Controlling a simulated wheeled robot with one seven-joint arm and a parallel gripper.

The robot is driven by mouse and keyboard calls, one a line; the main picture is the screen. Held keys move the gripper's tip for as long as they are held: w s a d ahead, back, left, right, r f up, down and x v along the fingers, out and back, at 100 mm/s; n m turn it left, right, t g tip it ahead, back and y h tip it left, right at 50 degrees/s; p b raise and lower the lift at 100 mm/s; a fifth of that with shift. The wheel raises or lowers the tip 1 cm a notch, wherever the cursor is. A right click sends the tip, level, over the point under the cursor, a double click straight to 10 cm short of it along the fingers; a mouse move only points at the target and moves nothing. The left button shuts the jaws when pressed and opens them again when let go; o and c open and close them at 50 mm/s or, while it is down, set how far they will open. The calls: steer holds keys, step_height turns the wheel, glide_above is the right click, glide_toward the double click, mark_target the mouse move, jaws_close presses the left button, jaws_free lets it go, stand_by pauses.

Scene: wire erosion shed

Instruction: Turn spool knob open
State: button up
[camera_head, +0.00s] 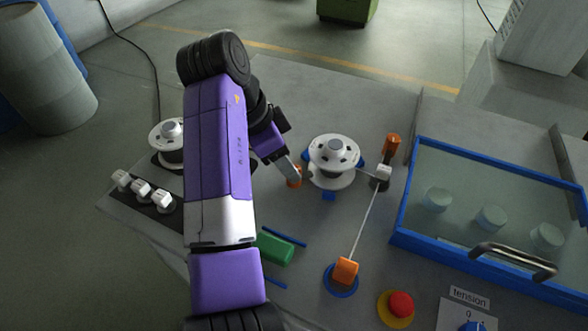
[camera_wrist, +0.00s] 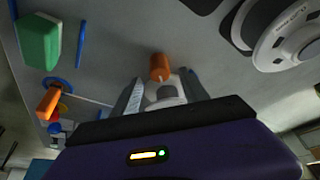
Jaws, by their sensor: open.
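A small orange knob (camera_head: 294,178) stands on the grey table, just left of a white spool (camera_head: 335,152) with a grey hub. In the wrist view the orange knob (camera_wrist: 160,67) is upright in the picture, centred just beyond the fingertips. My gripper (camera_head: 291,170) is beside the knob and partly covers it in the head view. In the wrist view my gripper (camera_wrist: 164,82) is open, with one finger on each side. A pale grey part shows between the fingers. I cannot tell whether the fingers touch the knob.
A second spool (camera_head: 171,133) is at left, behind white blocks (camera_head: 141,188). A green block (camera_head: 275,248), orange block (camera_head: 346,270) with a thin line, orange cylinder (camera_head: 392,145) and red button (camera_head: 401,304) surround the area. A blue-framed glass-lidded box (camera_head: 480,262) fills the right.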

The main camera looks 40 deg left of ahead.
steer(key=shift+x, duration=2.3)
jaws_close()
